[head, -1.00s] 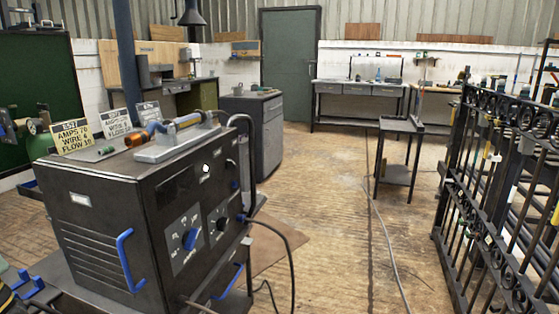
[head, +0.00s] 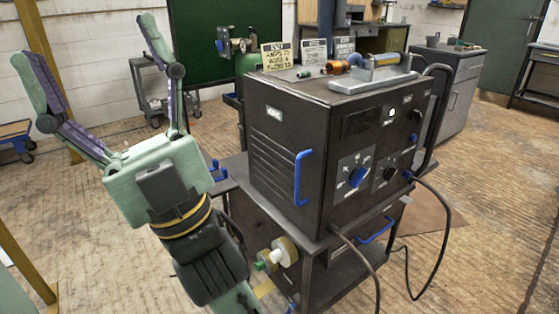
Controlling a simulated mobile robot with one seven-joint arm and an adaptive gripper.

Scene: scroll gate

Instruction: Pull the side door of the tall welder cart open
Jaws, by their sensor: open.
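The tall welder cart (head: 345,130) is a dark box-shaped machine on a stand in the middle of the head view. Its left side is a louvred panel, the side door (head: 275,165), which looks shut and flush. A blue vertical bar handle (head: 302,178) sits near that panel's right edge. My gripper (head: 84,38) is at the left, green and purple, with its two fingers spread wide and pointing up. It is empty, apart from the cart and left of the handle.
A lower blue handle (head: 377,231) is below the cart's front controls. Black cables (head: 428,215) hang from the front to the floor. Signs (head: 278,56) and a torch (head: 345,64) lie on top. A small grey trolley (head: 150,95) stands behind my gripper.

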